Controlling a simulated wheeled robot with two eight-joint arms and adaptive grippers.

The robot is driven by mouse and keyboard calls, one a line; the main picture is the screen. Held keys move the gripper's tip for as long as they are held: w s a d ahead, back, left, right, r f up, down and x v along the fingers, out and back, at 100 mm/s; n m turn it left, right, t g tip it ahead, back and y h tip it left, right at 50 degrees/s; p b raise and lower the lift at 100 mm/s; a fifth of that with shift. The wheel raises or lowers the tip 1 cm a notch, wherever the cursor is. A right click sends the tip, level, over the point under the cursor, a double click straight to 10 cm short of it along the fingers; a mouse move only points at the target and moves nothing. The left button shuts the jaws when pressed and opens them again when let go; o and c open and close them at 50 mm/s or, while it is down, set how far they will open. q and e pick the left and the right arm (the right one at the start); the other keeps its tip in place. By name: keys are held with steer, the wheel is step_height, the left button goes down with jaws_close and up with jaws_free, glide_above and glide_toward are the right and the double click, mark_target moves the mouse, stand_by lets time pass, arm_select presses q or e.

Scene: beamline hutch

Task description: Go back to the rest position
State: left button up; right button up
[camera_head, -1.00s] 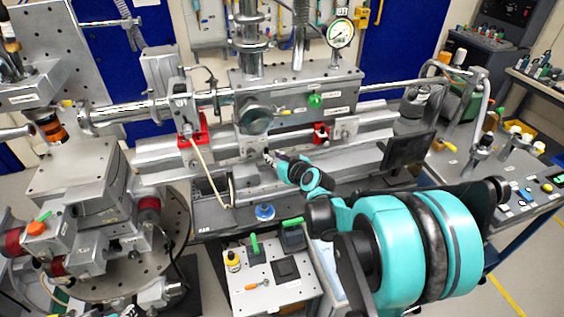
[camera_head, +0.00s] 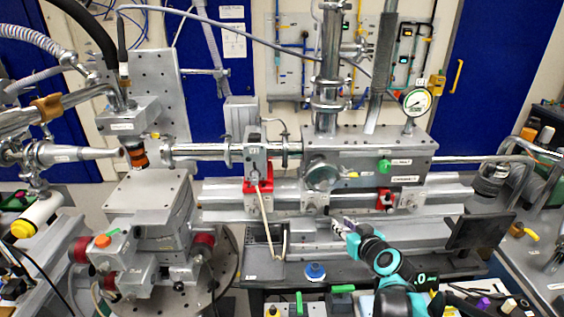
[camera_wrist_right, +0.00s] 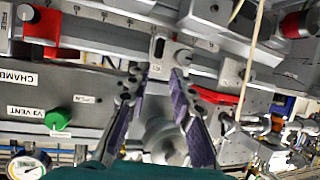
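My right arm comes in from the bottom right in the head view, teal and black. Its gripper (camera_head: 345,227) is small there, in front of the grey rail below the vacuum chamber (camera_head: 368,155). In the right wrist view the right gripper (camera_wrist_right: 154,78) shows two dark fingers with purple pads, spread apart. Nothing is held between them. A round silver knob (camera_wrist_right: 165,140) shows behind the gap, and a small slotted metal plate (camera_wrist_right: 158,48) lies beyond the tips. I cannot tell whether the tips touch anything. My left gripper is not in view.
A red clamp (camera_head: 262,185) and a looping cable (camera_head: 283,243) are left of my right gripper. A pressure gauge (camera_head: 416,102) stands above the chamber.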

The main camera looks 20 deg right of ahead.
steer(key=s+a+f+n+g+y, duration=0.1)
steer(key=s+a+g, duration=0.1)
steer(key=s+a, duration=0.35)
steer(key=s+a+f+g+y, duration=0.1)
steer(key=s+a+g, duration=0.15)
steer(key=a, duration=0.55)
steer(key=s+a+f+g+h, duration=0.1)
steer(key=s+a+f+g, duration=0.1)
steer(key=s, duration=0.9)
steer(key=shift+a+f+m+h, duration=0.3)
steer(key=shift+a+f, duration=0.05)
steer(key=shift+f, duration=0.25)
